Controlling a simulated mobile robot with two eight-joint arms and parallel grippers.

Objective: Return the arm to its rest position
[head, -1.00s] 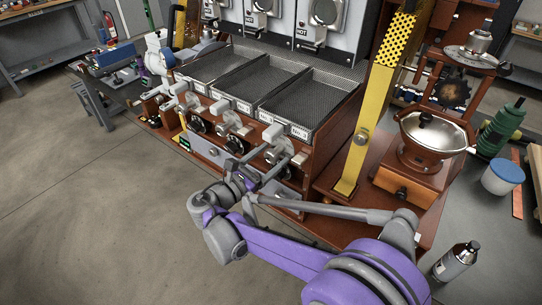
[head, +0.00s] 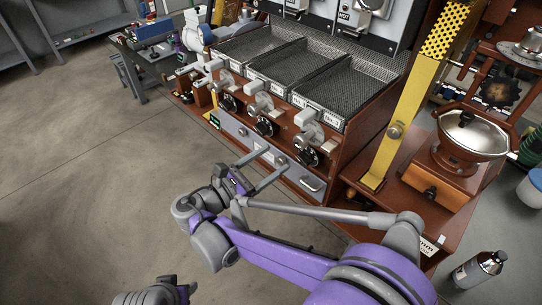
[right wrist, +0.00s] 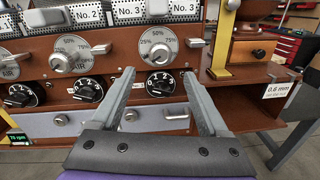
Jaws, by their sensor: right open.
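My right gripper (head: 274,160) is open and empty in the head view, in front of the roaster's lower front panel. In the right wrist view the same gripper (right wrist: 158,76) has its two grey fingers spread apart with nothing between them. Behind them are the No. 3 airflow dial (right wrist: 158,46), a black knob (right wrist: 160,84) and a grey drawer front (right wrist: 172,116). The fingers appear apart from the panel. A grey and dark part of mine, possibly the left gripper (head: 160,292), is cut off at the bottom edge of the head view; its jaws cannot be made out.
The roaster's mesh cooling trays (head: 300,70) sit above the panel. A yellow perforated post (head: 408,115) and a grinder with a metal bowl (head: 470,135) stand right. A dark bottle (head: 480,268) is at lower right. The floor (head: 80,190) at left is clear.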

